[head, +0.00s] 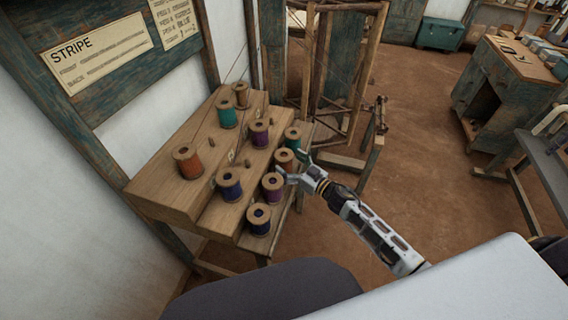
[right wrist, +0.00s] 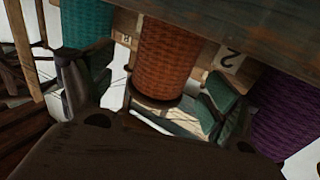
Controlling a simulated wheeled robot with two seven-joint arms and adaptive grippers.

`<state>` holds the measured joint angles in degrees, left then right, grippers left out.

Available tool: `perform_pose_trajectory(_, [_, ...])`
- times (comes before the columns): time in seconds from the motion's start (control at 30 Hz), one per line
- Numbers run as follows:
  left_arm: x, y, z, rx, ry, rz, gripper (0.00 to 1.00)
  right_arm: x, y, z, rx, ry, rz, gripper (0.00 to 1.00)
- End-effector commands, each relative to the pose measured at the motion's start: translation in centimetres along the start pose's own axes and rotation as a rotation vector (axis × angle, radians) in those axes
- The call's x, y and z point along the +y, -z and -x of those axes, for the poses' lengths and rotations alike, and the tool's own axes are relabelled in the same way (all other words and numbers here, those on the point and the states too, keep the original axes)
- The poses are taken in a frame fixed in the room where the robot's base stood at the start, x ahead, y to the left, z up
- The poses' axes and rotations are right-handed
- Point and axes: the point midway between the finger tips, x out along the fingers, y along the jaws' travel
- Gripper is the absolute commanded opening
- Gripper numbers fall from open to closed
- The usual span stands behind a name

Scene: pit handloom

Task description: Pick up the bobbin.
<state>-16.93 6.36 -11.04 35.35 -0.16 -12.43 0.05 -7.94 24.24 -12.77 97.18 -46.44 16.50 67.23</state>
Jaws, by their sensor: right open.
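Several wound bobbins stand upright on a stepped wooden rack in the head view. An orange bobbin (head: 284,159) stands on the lower step, right beside my right gripper (head: 291,166). In the right wrist view the orange bobbin (right wrist: 175,58) lies between the two spread fingers of my right gripper (right wrist: 150,92), with no clear contact. A teal bobbin (right wrist: 88,24) is beyond the left finger and a purple bobbin (right wrist: 285,115) beyond the right one. In the head view these neighbours are the teal bobbin (head: 292,137) and the purple bobbin (head: 271,185). My left gripper is out of view.
The wooden rack (head: 160,190) also holds another orange bobbin (head: 188,161) and more teal and purple ones, closely spaced. A wooden frame (head: 330,80) stands behind it. A sign board (head: 100,50) hangs on the left wall. The floor (head: 420,150) to the right is clear.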

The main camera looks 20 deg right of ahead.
Motion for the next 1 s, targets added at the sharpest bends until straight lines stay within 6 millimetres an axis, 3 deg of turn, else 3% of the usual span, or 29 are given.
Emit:
perform_pose_trajectory(0.4, [0.0,1.0,0.1,0.011,0.0,0.001,0.4,-0.1,0.0,-2.9,0.0,0.0,0.001,0.88])
perform_pose_trajectory(0.9, [0.1,1.1,0.1,0.012,-0.002,0.001,0.4,-0.1,0.0,-3.0,0.0,0.001,0.001,0.88])
perform_pose_trajectory(1.0, [0.1,1.0,0.1,0.012,-0.002,0.001,0.4,-0.1,0.0,-3.0,0.0,0.001,0.001,0.78])
